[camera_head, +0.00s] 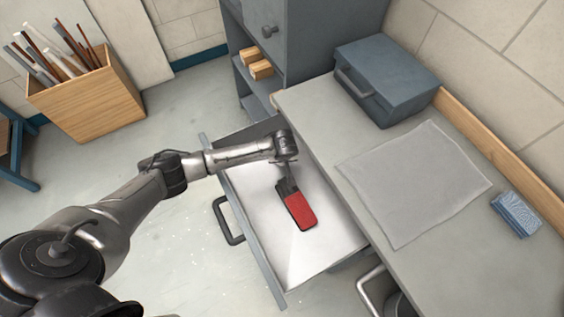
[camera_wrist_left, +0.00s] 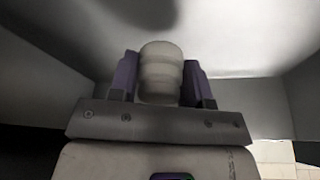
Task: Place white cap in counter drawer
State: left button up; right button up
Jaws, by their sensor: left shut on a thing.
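The counter drawer (camera_head: 335,240) is pulled out below the worktop, with a pale inside and a dark handle at its front. My left gripper (camera_head: 285,157) is over the back part of the drawer, close to the counter edge. In the left wrist view the white cap (camera_wrist_left: 160,72), a ribbed round piece, sits between the purple fingers, and the gripper is shut on it. In the head view the cap is hidden by the wrist. My right gripper is not in view.
A red and dark tool (camera_head: 300,211) lies in the drawer just in front of my left gripper; the floor around it is bare. On the counter (camera_head: 325,128) are a grey-blue case (camera_head: 385,75), a grey cloth (camera_head: 415,180) and a blue sponge (camera_head: 516,214).

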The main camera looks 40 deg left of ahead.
pick_arm(q)
notch_tip(320, 180, down, 3)
jog(key=shift+f+b, duration=0.15)
jog(key=shift+b, duration=0.3)
jog(key=shift+f, duration=0.15)
jog(key=o, duration=0.9)
jog(key=p+v, duration=0.3)
jog(key=v, duration=0.9)
jog(key=shift+p, duration=0.4)
